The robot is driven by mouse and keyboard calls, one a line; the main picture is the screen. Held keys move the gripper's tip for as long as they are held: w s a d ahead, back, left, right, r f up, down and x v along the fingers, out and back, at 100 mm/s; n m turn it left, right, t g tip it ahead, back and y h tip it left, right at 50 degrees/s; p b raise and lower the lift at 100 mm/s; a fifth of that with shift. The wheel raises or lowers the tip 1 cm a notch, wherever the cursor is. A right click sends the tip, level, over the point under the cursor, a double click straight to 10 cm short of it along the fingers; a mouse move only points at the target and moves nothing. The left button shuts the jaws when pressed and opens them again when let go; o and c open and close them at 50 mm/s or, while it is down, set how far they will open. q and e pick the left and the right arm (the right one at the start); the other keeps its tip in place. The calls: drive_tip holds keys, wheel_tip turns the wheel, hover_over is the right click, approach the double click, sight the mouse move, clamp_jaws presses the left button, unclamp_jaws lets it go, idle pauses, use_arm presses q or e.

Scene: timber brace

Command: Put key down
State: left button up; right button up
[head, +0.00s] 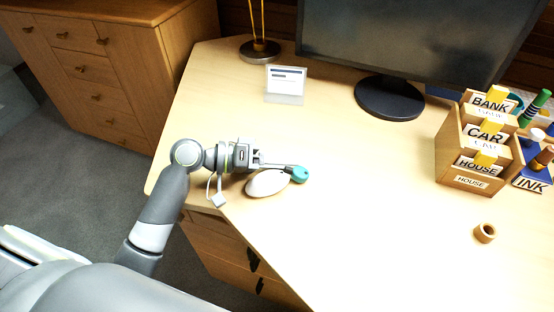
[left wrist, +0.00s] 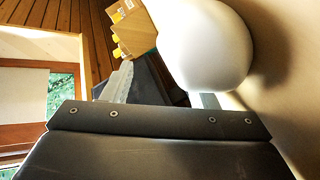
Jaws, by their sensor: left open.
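The key shows its round teal head (head: 300,174) in the head view, just right of my left gripper, at the right end of the white rounded object. A thin grey length runs from the gripper toward the head; I cannot tell whether it is key shaft or finger. My left gripper (head: 262,160) is open, low over the desk's left part. The left wrist view shows its two fingers apart and the white object (left wrist: 205,45) close beyond them. I cannot make out the key there. My right gripper is not in view.
The white rounded object (head: 267,184) lies on the desk (head: 350,220) close beside the gripper. A small card stand (head: 285,84), a lamp base (head: 260,51) and a monitor (head: 405,40) stand behind. Labelled boxes (head: 470,150) and a wooden ring (head: 484,233) are right. The desk's middle is clear.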

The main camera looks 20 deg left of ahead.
use_arm(q)
drive_tip(key=shift+s+f, duration=0.15)
drive_tip(key=shift+f, duration=0.55)
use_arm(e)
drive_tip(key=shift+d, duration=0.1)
use_arm(q)
drive_tip(key=shift+r, duration=0.15)
drive_tip(key=shift+r+p, duration=0.4)
drive_tip(key=shift+p, duration=0.15)
drive_tip(key=v, duration=1.2)
drive_tip(key=shift+w+r, duration=0.2)
drive_tip(key=shift+r, duration=0.2)
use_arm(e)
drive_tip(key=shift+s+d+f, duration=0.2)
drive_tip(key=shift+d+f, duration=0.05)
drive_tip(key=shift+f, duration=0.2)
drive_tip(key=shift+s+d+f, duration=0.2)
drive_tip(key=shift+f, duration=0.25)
